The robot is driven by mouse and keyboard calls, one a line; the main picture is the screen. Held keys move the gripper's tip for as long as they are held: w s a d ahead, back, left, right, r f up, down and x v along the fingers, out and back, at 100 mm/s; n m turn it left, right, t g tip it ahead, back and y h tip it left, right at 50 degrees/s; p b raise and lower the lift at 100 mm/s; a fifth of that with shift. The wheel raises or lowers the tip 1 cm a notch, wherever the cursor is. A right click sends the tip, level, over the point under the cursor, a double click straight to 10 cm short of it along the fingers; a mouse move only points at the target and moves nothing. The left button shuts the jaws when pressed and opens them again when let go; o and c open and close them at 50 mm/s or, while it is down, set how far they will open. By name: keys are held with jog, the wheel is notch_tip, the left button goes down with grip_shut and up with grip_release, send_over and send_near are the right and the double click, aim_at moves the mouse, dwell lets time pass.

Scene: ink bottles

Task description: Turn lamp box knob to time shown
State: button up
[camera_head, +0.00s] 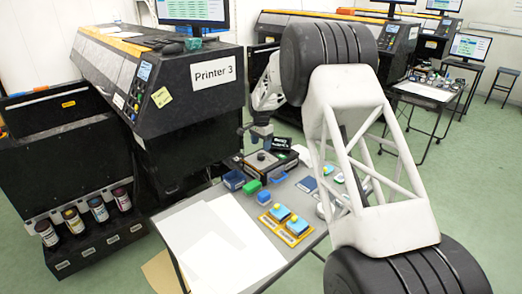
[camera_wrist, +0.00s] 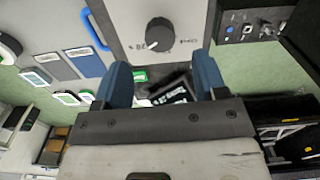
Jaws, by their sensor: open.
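The lamp box (camera_head: 250,172) is a dark box with a light top on the table beside the printer. In the wrist view its grey top panel (camera_wrist: 190,16) carries a round dark knob (camera_wrist: 160,32). A white pointer mark on the knob faces the lower left of that view, near small printed marks too blurred to read. My gripper (camera_head: 262,138) is above the box, near the knob. In the wrist view my gripper (camera_wrist: 163,75) has its two blue fingers apart with nothing between them; the knob lies beyond the fingertips. I cannot make out a shown time.
A black item with white lettering (camera_wrist: 180,95) lies by the box. Blue and green pieces (camera_head: 252,187) and yellow-based blue blocks (camera_head: 284,220) share the table with white sheets (camera_head: 215,245). Printer 3 (camera_head: 165,85) stands close on the left, with ink bottles (camera_head: 98,209) below.

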jog(key=shift+r, duration=0.8)
jog(key=shift+d+r, duration=0.1)
jog(key=shift+s+d+r, duration=0.1)
jog(key=shift+s+r, duration=0.1)
jog(key=shift+r, duration=0.05)
jog(key=s+d+r+n, duration=0.1)
jog(key=s+d+r, duration=0.5)
jog(key=s, duration=0.4)
jog(key=s+d+r+n+t, duration=0.15)
jog(key=s+d+r, duration=0.25)
jog(key=s+r, duration=0.45)
jog(key=s+d+r+n, duration=0.1)
jog(key=s+d+r, duration=0.55)
jog(key=s, duration=0.35)
jog(key=s+d+f+n, duration=0.1)
jog(key=s+d, duration=0.1)
jog(key=s, duration=1)
jog(key=s+d+n, duration=0.2)
jog(key=s+d, duration=0.1)
jog(key=s, duration=1)
jog(key=s+d+f+n+t, duration=0.1)
jog(key=s+d, duration=0.1)
jog(key=s, duration=1.1)
jog(key=shift+s+d+f+n, duration=0.2)
jog(key=shift+d+f+n, duration=0.1)
jog(key=shift+d+n, duration=0.1)
